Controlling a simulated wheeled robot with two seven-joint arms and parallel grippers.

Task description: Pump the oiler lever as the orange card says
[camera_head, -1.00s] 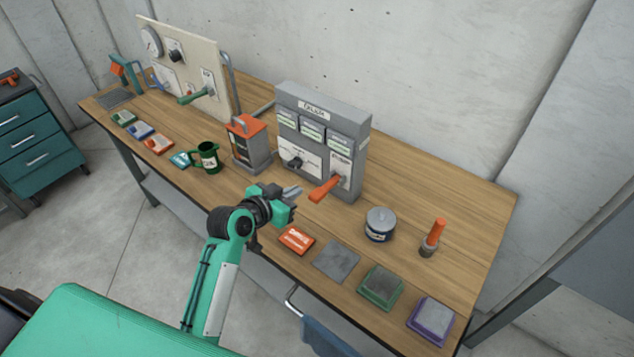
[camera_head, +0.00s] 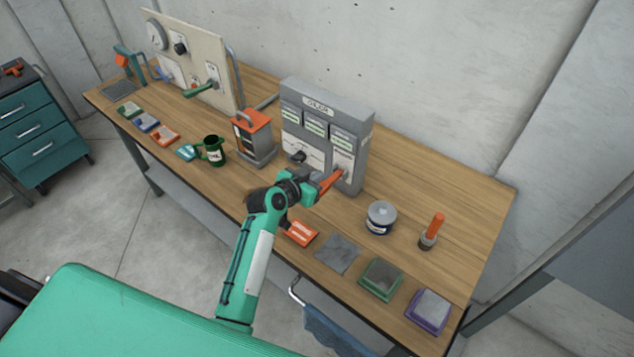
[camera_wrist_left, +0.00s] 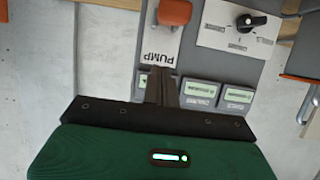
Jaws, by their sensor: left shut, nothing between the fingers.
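The oiler (camera_head: 318,108) is a grey box standing on the bench, with an orange lever (camera_head: 331,180) low at its right front. In the left wrist view the picture is upside down and the lever's orange end (camera_wrist_left: 174,12) shows beside the PUMP label (camera_wrist_left: 158,45). My left gripper (camera_head: 314,184) is at the oiler's front, close by the lever. Its fingers (camera_wrist_left: 161,72) are shut together with nothing between them. In the wrist view the lever's end is apart from the fingertips. The orange card (camera_head: 301,233) lies on the bench below the gripper; its print is too small to read.
An orange-topped lantern-like box (camera_head: 252,138) and a green mug (camera_head: 211,150) stand left of the oiler. A round tin (camera_head: 380,218) and an orange-handled tool (camera_head: 432,232) stand to the right. Green (camera_head: 380,279) and purple (camera_head: 428,311) pads lie near the front edge.

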